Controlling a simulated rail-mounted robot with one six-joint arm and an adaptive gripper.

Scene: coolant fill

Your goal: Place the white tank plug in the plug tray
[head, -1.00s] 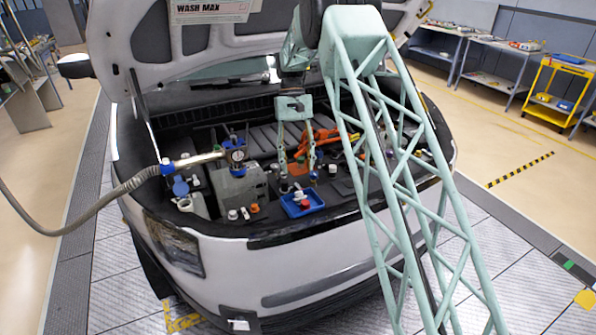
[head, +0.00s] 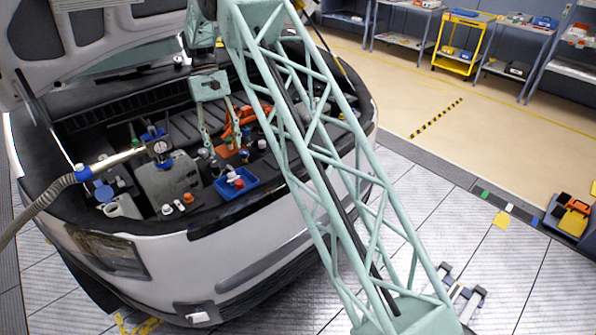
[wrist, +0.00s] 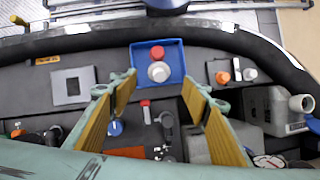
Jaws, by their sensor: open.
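The white plug (wrist: 159,72) sits in the blue plug tray (wrist: 177,53), next to a red cap (wrist: 157,52). In the head view the white plug (head: 239,184) and the tray (head: 250,181) also show, the tray lying near the front edge of the engine bay. My gripper (wrist: 159,80) is open. Its two fingers stand wide apart with nothing between them, and the plug shows past the fingertips. In the head view my gripper (head: 226,150) hangs over the bay, just behind the tray.
An orange cap (wrist: 222,77) and a white cap (wrist: 250,74) stand beside the tray. A grey tank with an open-looking neck (wrist: 300,103) is further right. A hose with a blue fitting (head: 83,172) reaches in from the left. The raised hood (head: 95,35) overhangs the bay.

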